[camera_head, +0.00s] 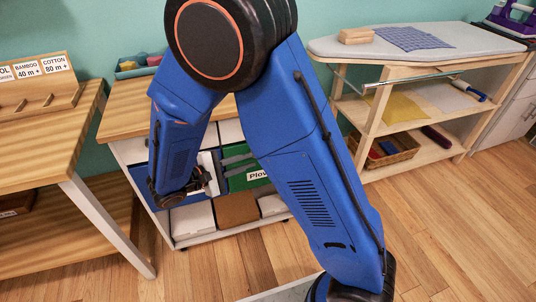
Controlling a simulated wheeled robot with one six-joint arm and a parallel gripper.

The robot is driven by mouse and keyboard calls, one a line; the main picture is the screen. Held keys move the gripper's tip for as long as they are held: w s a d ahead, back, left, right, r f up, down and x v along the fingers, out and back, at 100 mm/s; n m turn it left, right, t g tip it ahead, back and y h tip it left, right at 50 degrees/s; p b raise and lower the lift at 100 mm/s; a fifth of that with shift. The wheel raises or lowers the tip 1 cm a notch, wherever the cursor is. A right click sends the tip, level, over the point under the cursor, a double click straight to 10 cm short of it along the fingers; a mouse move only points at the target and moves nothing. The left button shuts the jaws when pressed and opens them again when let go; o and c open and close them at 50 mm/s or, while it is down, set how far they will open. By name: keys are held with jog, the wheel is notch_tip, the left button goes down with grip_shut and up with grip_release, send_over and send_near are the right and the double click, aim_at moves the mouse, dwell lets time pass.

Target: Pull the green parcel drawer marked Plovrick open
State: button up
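The green drawer (236,184) is in the low white cabinet in the middle of the view. It carries a white label (258,176) on which "Plov" can be read, and my arm covers the rest. Grey bars (237,159) show across the upper part of the green front. I see no clear gap that shows the drawer pulled out. My gripper (205,179) is just left of the green front, at the end of my blue arm. Its fingertips are small and dark, so their opening and any contact are unclear.
The cabinet has a wooden top (125,118), with a blue drawer (140,180) left of my wrist and several white and brown fronts below. A wooden table (50,150) stands at left. An ironing-board shelf (420,45) stands at right. The wooden floor (450,220) at right is clear.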

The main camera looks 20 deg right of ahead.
jog(key=x, duration=0.9)
jog(key=shift+d+f, duration=0.1)
jog(key=shift+d, duration=0.15)
grip_shut()
dwell(1.1)
